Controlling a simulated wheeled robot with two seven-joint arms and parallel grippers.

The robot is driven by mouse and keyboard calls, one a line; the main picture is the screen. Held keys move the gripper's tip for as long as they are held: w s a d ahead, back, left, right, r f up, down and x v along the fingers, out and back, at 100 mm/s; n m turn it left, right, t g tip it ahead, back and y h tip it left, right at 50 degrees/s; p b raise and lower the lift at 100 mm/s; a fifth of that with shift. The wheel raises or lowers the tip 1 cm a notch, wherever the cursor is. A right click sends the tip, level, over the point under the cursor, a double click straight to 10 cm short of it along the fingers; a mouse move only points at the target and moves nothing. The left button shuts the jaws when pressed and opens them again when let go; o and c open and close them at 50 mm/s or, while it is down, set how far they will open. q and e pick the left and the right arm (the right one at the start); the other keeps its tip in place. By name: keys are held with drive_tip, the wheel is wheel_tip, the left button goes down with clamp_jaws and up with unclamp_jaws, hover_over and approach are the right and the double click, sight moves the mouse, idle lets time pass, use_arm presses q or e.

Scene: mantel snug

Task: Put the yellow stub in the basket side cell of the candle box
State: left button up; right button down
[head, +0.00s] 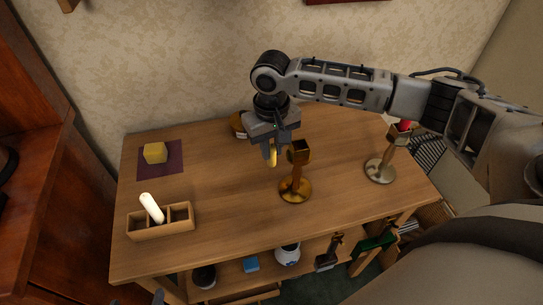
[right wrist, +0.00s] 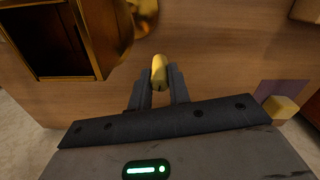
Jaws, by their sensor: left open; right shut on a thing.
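My right gripper (head: 271,160) is shut on the yellow stub (head: 272,155), held above the table just left of the brass candlestick. In the right wrist view the stub (right wrist: 159,72) stands between the fingers. The wooden candle box (head: 162,235) sits at the table's front left, apart from the gripper. A white candle (head: 151,207) leans in it, around the middle; the right-hand cell (head: 180,213) looks empty. A woven basket (head: 433,214) is to the right, beyond the table's end. A small part of my left gripper (head: 158,296) shows at the bottom edge, open.
The brass candlestick (head: 295,188) stands close beside my right gripper. Another candlestick (head: 380,170) with a red candle stands at right. A yellow block (head: 155,153) rests on a dark mat (head: 174,170). A jar (head: 238,124) is behind the gripper. Table between box and candlestick is clear.

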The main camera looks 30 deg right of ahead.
sight(272, 157)
drive_tip(key=shift+f, duration=1.65)
drive_tip(key=shift+f, duration=0.1)
drive_tip(key=c, duration=1.3)
unclamp_jaws()
